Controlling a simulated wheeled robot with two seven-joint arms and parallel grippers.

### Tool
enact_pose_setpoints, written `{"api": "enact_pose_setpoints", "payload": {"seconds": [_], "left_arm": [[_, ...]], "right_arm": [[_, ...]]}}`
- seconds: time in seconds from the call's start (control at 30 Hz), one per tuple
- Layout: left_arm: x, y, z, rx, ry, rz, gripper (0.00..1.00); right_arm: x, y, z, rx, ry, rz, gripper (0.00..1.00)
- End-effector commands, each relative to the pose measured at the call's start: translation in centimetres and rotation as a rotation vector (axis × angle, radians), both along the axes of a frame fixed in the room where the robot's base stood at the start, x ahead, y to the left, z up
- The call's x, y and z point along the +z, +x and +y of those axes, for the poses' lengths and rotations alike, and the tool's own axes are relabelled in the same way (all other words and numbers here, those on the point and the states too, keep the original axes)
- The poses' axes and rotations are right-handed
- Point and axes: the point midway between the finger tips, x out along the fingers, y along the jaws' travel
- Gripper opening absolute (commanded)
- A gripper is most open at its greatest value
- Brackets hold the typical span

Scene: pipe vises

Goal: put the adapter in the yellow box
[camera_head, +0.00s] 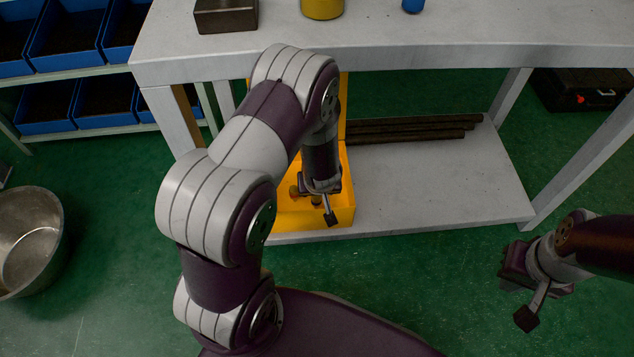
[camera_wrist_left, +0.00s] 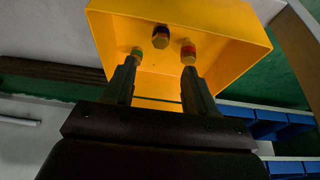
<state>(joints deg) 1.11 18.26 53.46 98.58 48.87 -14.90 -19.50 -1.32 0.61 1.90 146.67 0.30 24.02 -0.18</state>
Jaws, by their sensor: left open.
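The yellow box (camera_head: 340,213) stands open on the lower shelf of the workbench; it fills the top of the left wrist view (camera_wrist_left: 235,60). My left gripper (camera_head: 318,200) is lowered over it, fingers open (camera_wrist_left: 160,85), nothing seen between them. In the wrist view the box holds a green-banded fitting (camera_wrist_left: 136,52), a blue-banded fitting (camera_wrist_left: 160,38) and a red-banded fitting (camera_wrist_left: 188,52). I cannot tell which is the adapter. The green and red fittings show near the fingertips; contact is unclear. My right gripper (camera_head: 512,265) hangs at the right, its jaw opening unclear.
Dark pipes (camera_head: 415,130) lie on the lower shelf (camera_head: 445,185), right of the box. The bench top (camera_head: 450,35) carries a metal block (camera_head: 226,15) and a yellow cylinder (camera_head: 322,8). A metal bucket (camera_head: 28,240) stands at left; blue bins (camera_head: 70,40) fill a rack.

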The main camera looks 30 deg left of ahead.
Motion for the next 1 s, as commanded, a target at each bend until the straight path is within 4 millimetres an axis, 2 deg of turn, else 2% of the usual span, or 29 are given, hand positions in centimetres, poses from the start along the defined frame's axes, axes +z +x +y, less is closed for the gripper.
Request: {"api": "enact_pose_setpoints", "payload": {"seconds": [0.03, 0.13, 0.17, 0.23, 0.3, 0.4, 0.43, 0.5, 0.6, 1.0], "left_arm": [[1.0, -0.2, -0.1, 0.0, -0.001, 0.001, 0.56], [2.6, -0.1, -1.0, -0.033, -0.022, -0.003, 0.56], [3.9, 0.1, -1.7, -0.066, -0.044, -0.003, 0.56], [8.0, -0.4, -3.9, -0.187, -0.105, 0.017, 0.56], [12.3, -2.8, -5.6, -0.323, -0.143, 0.07, 0.56], [16.5, -7.6, -6.2, -0.471, -0.13, 0.166, 0.56], [17.3, -8.9, -6.0, -0.501, -0.119, 0.192, 0.56], [18.4, -11.1, -5.6, -0.546, -0.092, 0.239, 0.56], [18.9, -12.3, -5.2, -0.568, -0.074, 0.269, 0.56], [18.9, -12.3, -5.2, -0.568, -0.075, 0.269, 0.56]], "right_arm": [[0.8, 0.0, 0.0, 0.0, 0.0, 0.0, 0.0], [1.0, 0.0, 0.0, 0.0, 0.0, 0.001, 0.0], [1.0, 0.0, 0.0, 0.0, 0.0, 0.001, 0.0], [0.9, 0.0, 0.0, 0.0, 0.0, 0.001, 0.0], [0.9, 0.0, 0.0, 0.0, 0.0, 0.001, 0.0], [0.8, 0.0, 0.0, 0.0, 0.0, 0.001, 0.0], [0.8, 0.0, 0.0, 0.0, 0.0, 0.001, 0.0], [0.8, 0.0, 0.0, 0.0, 0.0, 0.001, 0.0], [0.8, 0.0, 0.0, 0.0, 0.0, 0.001, 0.0], [0.9, 0.0, 0.0, 0.0, 0.0, 0.001, 0.0]]}}
